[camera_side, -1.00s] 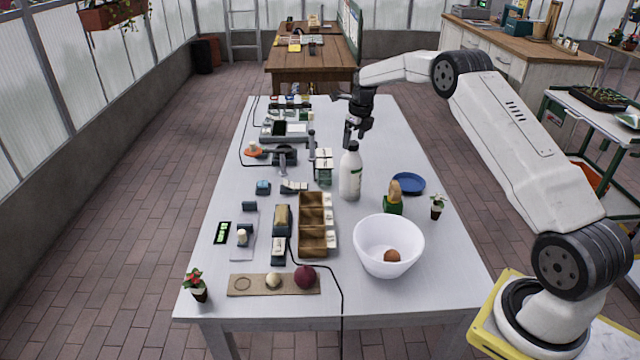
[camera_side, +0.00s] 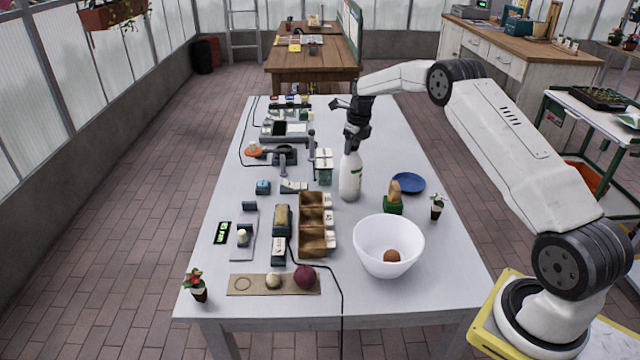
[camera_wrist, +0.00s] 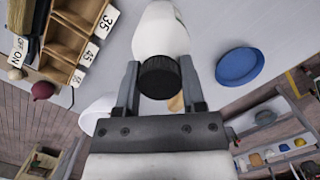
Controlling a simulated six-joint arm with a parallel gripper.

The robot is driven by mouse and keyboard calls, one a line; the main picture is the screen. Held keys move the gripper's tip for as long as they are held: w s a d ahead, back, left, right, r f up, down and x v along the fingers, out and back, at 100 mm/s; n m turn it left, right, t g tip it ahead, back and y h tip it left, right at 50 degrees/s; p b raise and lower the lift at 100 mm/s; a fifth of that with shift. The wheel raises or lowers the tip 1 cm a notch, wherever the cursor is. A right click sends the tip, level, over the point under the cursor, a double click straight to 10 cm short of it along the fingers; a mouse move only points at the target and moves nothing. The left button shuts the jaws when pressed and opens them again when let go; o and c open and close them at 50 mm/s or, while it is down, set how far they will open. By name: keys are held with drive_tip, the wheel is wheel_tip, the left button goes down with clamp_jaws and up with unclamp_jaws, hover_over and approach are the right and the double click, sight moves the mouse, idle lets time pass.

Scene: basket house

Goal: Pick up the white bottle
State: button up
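The white bottle (camera_side: 350,178) stands upright near the middle of the white table, with a green mark on its side. In the wrist view its white body (camera_wrist: 160,32) and black cap (camera_wrist: 160,78) show between my fingers. My gripper (camera_side: 352,147) is down over the top of the bottle. In the wrist view my gripper (camera_wrist: 159,66) has its fingers spread, one on each side of the cap. I see no clear sign of them pressing on it. In the side view the gripper hides the cap.
A white bowl (camera_side: 372,238) with a brown ball is in front of the bottle. A blue plate (camera_side: 408,183) and a green holder (camera_side: 394,203) are to its right. A wooden compartment box (camera_side: 313,243) and a green-and-white container (camera_side: 323,176) are on its left.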

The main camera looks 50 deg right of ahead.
clamp_jaws()
idle(0.9)
